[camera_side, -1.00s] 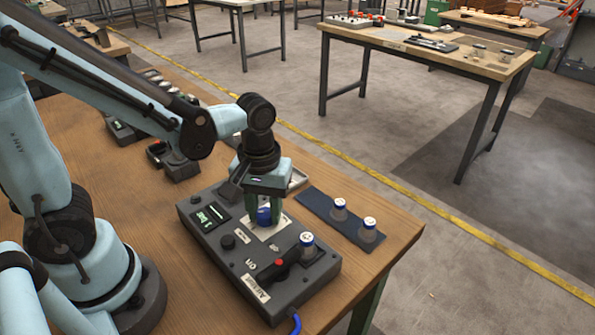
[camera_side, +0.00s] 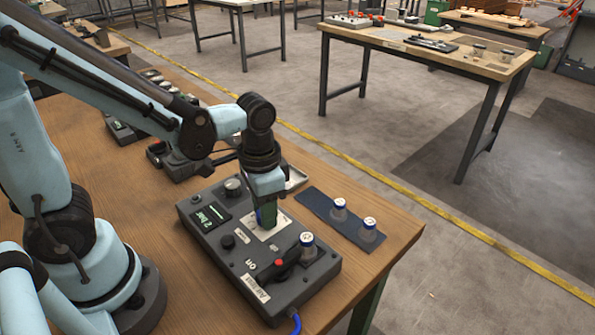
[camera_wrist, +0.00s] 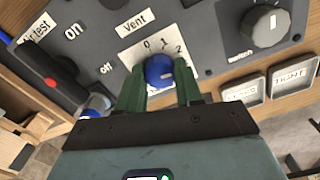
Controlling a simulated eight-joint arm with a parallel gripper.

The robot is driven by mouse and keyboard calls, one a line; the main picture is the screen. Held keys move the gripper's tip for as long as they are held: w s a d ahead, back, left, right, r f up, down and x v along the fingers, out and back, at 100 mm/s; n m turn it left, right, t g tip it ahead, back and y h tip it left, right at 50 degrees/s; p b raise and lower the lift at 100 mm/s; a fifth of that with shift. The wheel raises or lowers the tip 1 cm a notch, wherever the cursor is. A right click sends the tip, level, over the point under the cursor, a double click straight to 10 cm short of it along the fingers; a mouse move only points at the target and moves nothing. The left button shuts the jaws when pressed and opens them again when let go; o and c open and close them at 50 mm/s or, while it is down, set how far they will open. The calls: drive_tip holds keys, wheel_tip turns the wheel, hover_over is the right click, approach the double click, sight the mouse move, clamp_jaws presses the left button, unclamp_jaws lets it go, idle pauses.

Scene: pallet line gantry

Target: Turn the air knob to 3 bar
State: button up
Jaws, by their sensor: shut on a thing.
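The blue air knob (camera_side: 259,217) sits on a white dial plate (camera_side: 281,228) on the dark control box (camera_side: 207,248). In the wrist view the knob (camera_wrist: 159,68) has a pale mark on its face, and the numbers 0, 1 and 2 show around it; the rest of the scale is hidden. My gripper (camera_side: 266,216) points down over the plate, its green fingers shut on the knob. The fingers also show on both sides of it in the wrist view (camera_wrist: 159,86). The box's small display (camera_side: 208,217) appears to read 2 bar.
A grey knob (camera_side: 233,186) stands behind the display, and a black knob (camera_side: 227,242) in front of it. A lever with a red button (camera_side: 279,262) and a blue-capped cylinder (camera_side: 307,240) stand near. Two similar cylinders stand on a dark mat (camera_side: 318,206) at right.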

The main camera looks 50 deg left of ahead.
drive_tip(key=shift+m, duration=1.1)
drive_tip(key=o, duration=1)
drive_tip(key=shift+o, duration=0.2)
drive_tip(key=shift+r, duration=0.15)
wheel_tip(320, 180, up, 12)
